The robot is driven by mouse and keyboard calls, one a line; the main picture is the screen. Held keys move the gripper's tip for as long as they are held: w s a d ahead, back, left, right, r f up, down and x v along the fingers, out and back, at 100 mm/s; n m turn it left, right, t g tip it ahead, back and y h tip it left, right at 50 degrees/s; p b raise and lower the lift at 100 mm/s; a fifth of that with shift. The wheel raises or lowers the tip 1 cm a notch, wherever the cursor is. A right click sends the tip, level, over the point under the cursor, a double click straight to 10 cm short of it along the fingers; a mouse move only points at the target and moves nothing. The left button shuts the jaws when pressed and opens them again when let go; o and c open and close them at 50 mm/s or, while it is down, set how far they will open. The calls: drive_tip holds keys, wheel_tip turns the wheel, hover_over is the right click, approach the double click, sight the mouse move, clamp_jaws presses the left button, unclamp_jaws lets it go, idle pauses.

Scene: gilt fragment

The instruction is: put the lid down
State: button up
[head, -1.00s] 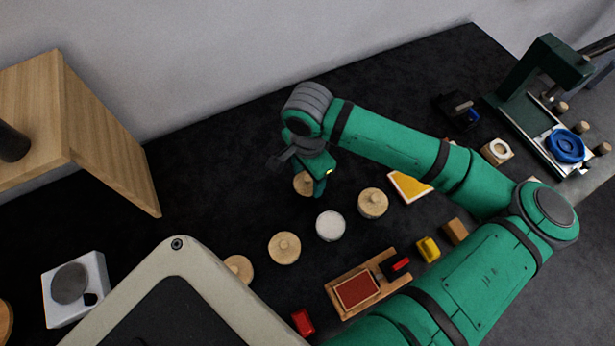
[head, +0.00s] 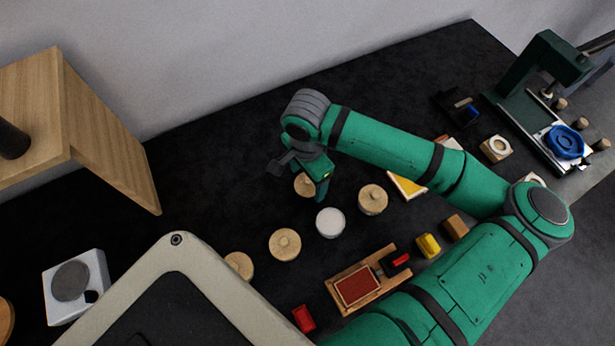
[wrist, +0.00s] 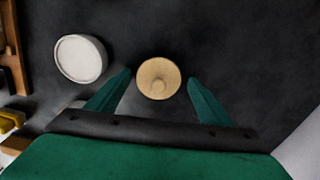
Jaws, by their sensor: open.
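In the head view this lid (head: 303,185) is partly hidden behind my gripper (head: 314,178). A white round piece (head: 330,223) with no knob stands nearby, apart from the lid; it also shows in the wrist view (wrist: 80,58). I cannot tell whether the lid rests on the bare table or on something under it.
Similar knobbed wooden rounds stand close by, at the right (head: 372,199), at the front (head: 285,246) and further left (head: 239,264). A wooden tray with a red pad (head: 335,287) is in front. The dark table (head: 220,160) is clear behind and left of my gripper.

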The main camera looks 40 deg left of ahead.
sight(307, 179)
wheel_tip(307, 179, up, 12)
drive_tip(key=shift+r, duration=0.15)
idle(0.3)
